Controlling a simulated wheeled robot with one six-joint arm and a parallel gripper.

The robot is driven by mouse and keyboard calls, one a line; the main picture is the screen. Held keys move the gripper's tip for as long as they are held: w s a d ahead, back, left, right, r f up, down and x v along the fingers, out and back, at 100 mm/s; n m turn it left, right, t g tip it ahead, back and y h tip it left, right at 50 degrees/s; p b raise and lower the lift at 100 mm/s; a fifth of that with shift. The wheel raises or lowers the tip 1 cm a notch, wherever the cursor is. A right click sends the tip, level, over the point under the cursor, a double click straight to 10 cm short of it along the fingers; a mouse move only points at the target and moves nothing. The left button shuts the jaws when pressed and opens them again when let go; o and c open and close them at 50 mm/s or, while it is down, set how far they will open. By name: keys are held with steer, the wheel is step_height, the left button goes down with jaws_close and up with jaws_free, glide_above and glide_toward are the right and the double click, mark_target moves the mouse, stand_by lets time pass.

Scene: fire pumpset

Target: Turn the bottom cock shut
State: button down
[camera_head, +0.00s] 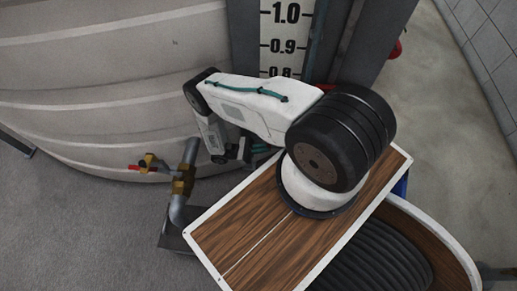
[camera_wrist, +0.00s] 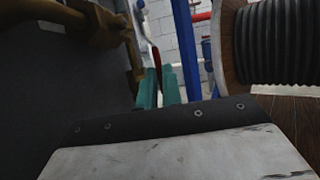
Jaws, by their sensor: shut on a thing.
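My gripper (camera_wrist: 158,85) shows two teal fingers in the middle of the wrist view, closed on a narrow lever (camera_wrist: 156,57) with a red part. The lever stands beside a brass fitting (camera_wrist: 104,27) at the upper left, which looks like the bottom cock's body. The fingertips and the exact grip are only partly visible. In the head view my gripper (camera_head: 256,149) is low beside the tank, below the level scale, and my arm covers much of it. The cock it holds is hidden there.
The ribbed tank (camera_head: 90,75) fills the left, with a level scale (camera_head: 282,38) above my arm. Another brass valve (camera_head: 152,162) with a red handle is on a grey pipe (camera_head: 187,158) to the left. A hose reel (camera_wrist: 231,45) stands close on the right.

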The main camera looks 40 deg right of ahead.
steer(key=shift+s, duration=0.15)
steer(key=c, duration=1.6)
jaws_free()
steer(key=shift+d, duration=0.1)
steer(key=shift+o, duration=0.2)
